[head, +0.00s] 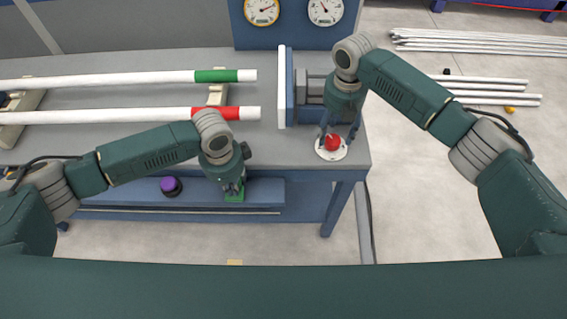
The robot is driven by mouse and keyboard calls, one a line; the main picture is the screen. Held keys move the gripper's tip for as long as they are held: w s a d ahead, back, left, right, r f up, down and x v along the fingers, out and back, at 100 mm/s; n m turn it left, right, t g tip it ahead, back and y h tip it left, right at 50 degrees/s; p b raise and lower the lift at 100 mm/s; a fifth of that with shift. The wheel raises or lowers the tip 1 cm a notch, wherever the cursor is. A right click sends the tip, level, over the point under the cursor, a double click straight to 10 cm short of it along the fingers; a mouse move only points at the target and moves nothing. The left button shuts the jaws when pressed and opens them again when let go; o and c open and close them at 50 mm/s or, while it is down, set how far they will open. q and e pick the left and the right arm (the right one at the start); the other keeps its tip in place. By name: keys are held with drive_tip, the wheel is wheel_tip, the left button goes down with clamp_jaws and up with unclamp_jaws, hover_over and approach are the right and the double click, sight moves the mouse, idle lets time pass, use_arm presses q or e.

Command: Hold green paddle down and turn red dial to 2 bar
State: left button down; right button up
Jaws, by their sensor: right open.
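The green paddle (235,197) is on the blue front panel of the bench, partly covered by my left gripper. My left gripper (234,188) points down with its fingertips at the paddle, seemingly touching it; I cannot tell whether its fingers are open or closed. The red dial (332,141) sits on a white round plate (331,154) near the bench's right front corner. My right gripper (331,130) points down over the dial, its open fingers on either side of it. I cannot tell whether they touch it.
Two gauges (262,10) (325,10) stand at the back. White pipes with a green band (216,76) and a red band (215,113) lie on the left. A white plate (282,87) stands left of my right gripper. A purple button (170,185) is on the front panel.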

sight(333, 141)
drive_tip(key=shift+f, duration=2.6)
drive_tip(key=shift+f, duration=0.15)
drive_tip(key=shift+s, duration=0.2)
drive_tip(key=c, duration=1)
drive_tip(key=o, duration=1)
drive_tip(key=shift+f, duration=0.15)
